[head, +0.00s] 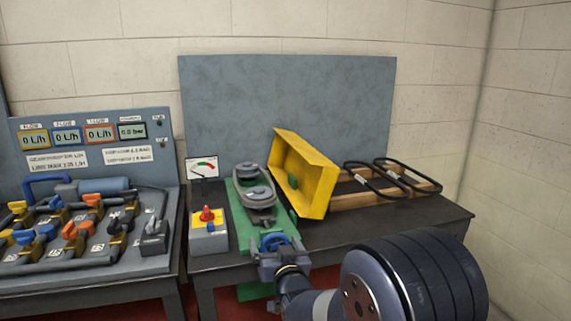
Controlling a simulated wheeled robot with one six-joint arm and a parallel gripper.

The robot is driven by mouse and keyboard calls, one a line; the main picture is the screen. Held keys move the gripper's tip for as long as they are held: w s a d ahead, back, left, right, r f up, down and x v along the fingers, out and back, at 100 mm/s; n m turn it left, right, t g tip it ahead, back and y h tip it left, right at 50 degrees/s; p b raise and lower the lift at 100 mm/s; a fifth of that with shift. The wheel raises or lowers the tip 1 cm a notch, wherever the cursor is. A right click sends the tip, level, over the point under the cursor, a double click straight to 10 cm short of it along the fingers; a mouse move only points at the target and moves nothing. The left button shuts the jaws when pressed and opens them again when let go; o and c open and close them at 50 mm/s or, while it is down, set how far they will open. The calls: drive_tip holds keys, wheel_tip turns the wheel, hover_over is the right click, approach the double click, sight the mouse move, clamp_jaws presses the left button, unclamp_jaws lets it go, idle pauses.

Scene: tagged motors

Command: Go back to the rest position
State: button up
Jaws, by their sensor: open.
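My gripper (278,249) is at the front of the right-hand bench, low in the picture, with its jaws open. A blue round part shows at the jaws; I cannot tell whether it touches them or lies behind. Past it is a green base (238,205) carrying grey pulleys (257,196) with a dark belt around them. A yellow guard (309,174) stands tilted open to the right of the pulleys. My forearm comes in from the lower right and hides part of the bench's front edge.
A control box (208,238) with a red knob and a gauge (203,167) stand left of the green base. Two black belts (376,179) lie on a wooden rack (344,200) at right. A bench with pipes, valves and displays (85,133) is at left. The right bench's front right top is clear.

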idle(0.3)
drive_tip(key=shift+s+f+b, duration=0.1)
drive_tip(key=shift+s+b, duration=0.05)
drive_tip(key=shift+b, duration=0.15)
drive_tip(key=v, duration=1.1)
drive_tip(key=x, duration=1.1)
drive_tip(key=shift+w+r+p, duration=0.2)
drive_tip(key=shift+r+p, duration=0.05)
drive_tip(key=shift+p, duration=0.55)
drive_tip(key=m+p, duration=0.2)
drive_tip(key=shift+p, duration=0.3)
drive_tip(key=s+d+n+b, duration=0.3)
drive_tip(key=s+n, duration=0.4)
drive_tip(key=s, duration=0.3)
drive_tip(key=s+d+n+b, duration=0.3)
drive_tip(key=s+n+b, duration=0.3)
drive_tip(key=s, duration=0.5)
drive_tip(key=shift+s+n, duration=0.2)
drive_tip(key=shift+n, duration=1.1)
